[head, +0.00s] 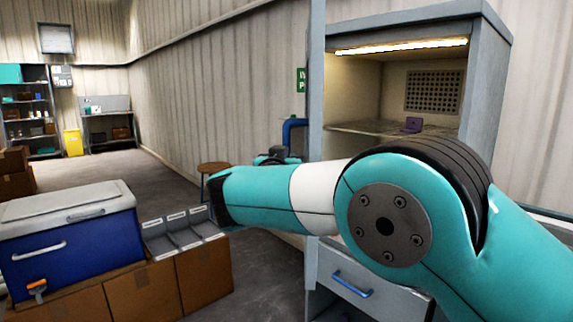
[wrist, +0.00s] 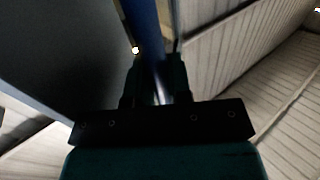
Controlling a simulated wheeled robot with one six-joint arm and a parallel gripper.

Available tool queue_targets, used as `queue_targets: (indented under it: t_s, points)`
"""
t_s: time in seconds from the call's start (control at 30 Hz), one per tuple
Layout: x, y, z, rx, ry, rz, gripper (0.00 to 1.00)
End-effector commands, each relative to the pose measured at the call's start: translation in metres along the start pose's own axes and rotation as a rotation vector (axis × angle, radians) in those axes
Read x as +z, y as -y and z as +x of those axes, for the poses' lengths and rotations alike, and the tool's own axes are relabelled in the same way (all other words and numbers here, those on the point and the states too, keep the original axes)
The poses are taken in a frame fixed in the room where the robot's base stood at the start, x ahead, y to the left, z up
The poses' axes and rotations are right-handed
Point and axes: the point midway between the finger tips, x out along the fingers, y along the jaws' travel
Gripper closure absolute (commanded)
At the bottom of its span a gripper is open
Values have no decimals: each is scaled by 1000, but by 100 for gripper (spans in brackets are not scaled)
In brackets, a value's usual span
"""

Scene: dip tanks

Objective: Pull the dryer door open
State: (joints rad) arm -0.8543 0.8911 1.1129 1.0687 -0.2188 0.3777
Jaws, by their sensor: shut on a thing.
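The dryer (head: 488,75) is a grey cabinet with a lit interior at the right of the head view. Its door (head: 316,75) shows nearly edge-on at the cabinet's left side and stands open, so the interior is visible. A blue bar handle (head: 290,128) sticks out from the door's left face. My gripper (wrist: 157,85) is shut on this handle (wrist: 143,30), which runs between the fingers in the wrist view. The dark door face (wrist: 65,50) fills the left of that view. In the head view my arm hides most of the gripper and the door's lower part.
A drawer with a blue handle (head: 352,284) is below. A blue cooler (head: 70,240), grey trays (head: 180,232) and cardboard boxes stand at left. A round stool (head: 214,168) is behind; floor farther back is clear.

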Motion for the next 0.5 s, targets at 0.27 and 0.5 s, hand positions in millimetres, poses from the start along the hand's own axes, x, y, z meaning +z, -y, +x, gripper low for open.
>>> queue_targets:
  t_s: [0.27, 0.5]
  points:
    - [-1, -1, 2, 10, -2, 0, 100]
    - [-1, -1, 2, 9, -2, 0, 65]
